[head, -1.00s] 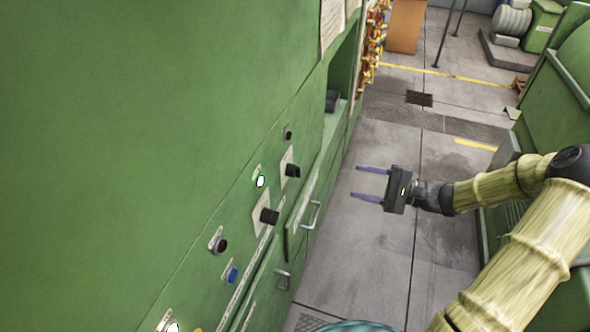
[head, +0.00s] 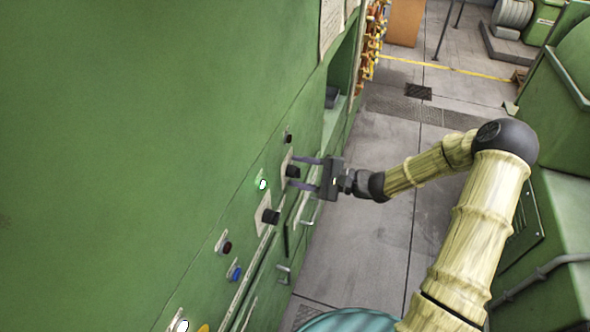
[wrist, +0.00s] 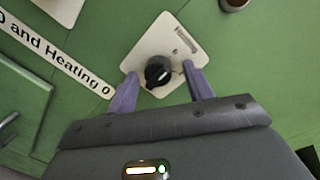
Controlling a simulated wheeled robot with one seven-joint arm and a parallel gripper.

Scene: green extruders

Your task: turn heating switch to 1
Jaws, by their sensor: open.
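A black rotary knob (head: 292,171) on a pale plate sits on the green cabinet front; I take it to be the heating switch. In the wrist view the knob (wrist: 158,72) shows a light pointer line, and its plate (wrist: 152,39) carries a small unreadable print. A label strip beside it ends in "and Heating 0" (wrist: 62,55). My gripper (head: 294,172) is open, its two purple fingers pointing at the panel, one on each side of the knob. In the wrist view my gripper (wrist: 160,72) straddles the knob; I cannot tell whether the fingers touch it.
A second black knob (head: 270,216) sits lower left, with a lit green lamp (head: 262,184), a red button (head: 227,247) and a blue button (head: 235,272) nearby. Metal handles (head: 283,268) stick out below.

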